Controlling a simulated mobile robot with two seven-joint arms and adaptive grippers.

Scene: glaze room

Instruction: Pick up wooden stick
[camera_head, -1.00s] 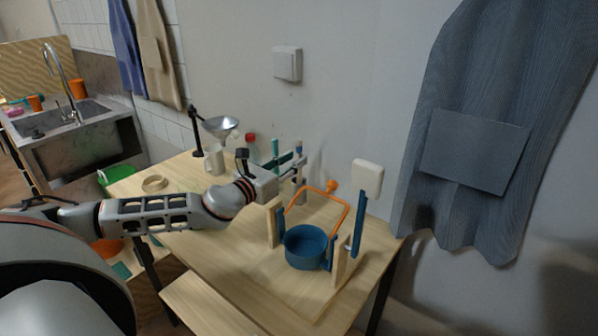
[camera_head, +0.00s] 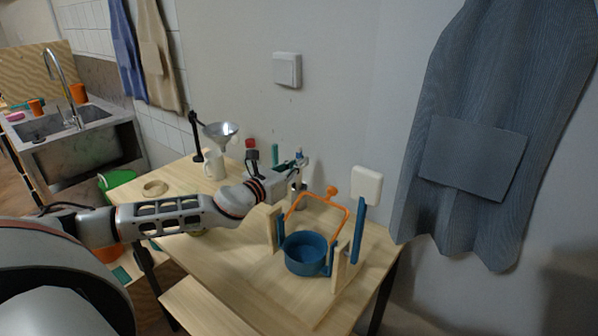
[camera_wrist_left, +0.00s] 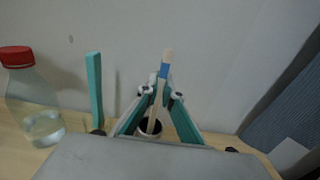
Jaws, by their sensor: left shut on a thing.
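The wooden stick (camera_wrist_left: 156,104) is thin and pale, with a blue band near its top. In the left wrist view it stands slightly tilted, its lower end inside a small round holder (camera_wrist_left: 150,130). My left gripper (camera_wrist_left: 165,94) is shut on the stick, its teal-lined fingers on either side. In the head view, my left gripper (camera_head: 299,178) is at the back of the wooden table (camera_head: 215,262), near the wall, and mostly hides the holder. My right gripper is not in view.
A clear bottle with a red cap (camera_wrist_left: 30,98) and an upright teal bar (camera_wrist_left: 94,88) stand left of the gripper. A blue pot (camera_head: 305,254) with an orange frame (camera_head: 345,228) stands to the right. A white mug (camera_head: 214,165) is farther left.

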